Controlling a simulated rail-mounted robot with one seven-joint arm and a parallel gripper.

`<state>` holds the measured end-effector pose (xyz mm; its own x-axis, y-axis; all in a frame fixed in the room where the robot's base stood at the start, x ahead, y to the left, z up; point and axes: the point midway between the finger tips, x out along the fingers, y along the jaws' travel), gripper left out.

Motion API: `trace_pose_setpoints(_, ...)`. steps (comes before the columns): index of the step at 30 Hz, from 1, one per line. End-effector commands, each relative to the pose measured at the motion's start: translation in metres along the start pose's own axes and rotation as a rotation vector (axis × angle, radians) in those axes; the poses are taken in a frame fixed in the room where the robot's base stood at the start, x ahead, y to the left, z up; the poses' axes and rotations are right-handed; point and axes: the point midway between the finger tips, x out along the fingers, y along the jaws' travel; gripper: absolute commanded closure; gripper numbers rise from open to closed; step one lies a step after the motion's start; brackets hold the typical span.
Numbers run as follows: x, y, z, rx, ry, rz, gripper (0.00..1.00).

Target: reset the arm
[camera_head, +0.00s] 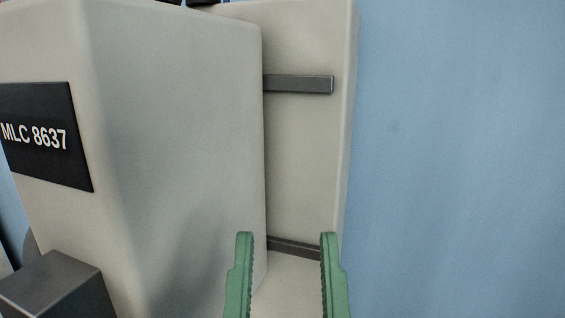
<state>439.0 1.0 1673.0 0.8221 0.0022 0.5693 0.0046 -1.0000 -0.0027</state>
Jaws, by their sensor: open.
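The fingers appear in front of the lower part of a beige housing. The rest of my arm is out of view.
A large beige housing (180,150) fills the left and middle, with a black plate (45,135) reading "MLC 8637". Dark bars (298,84) cross its recessed right part. A dark grey block (55,285) stands at lower left. The plain blue surface (460,150) at right looks clear.

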Motion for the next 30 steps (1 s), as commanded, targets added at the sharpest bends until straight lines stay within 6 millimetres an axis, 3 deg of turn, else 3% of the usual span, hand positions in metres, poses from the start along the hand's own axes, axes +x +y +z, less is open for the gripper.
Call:
trace_pose_setpoints(1, 0.025, -0.001, -0.035, 0.003, -0.002, -0.001, 0.57)
trace_pose_setpoints(7, 0.054, -0.002, -0.076, 0.014, -0.004, -0.005, 0.57)
trace_pose_setpoints(30, 0.055, -0.003, -0.078, 0.017, -0.004, -0.007, 0.57)
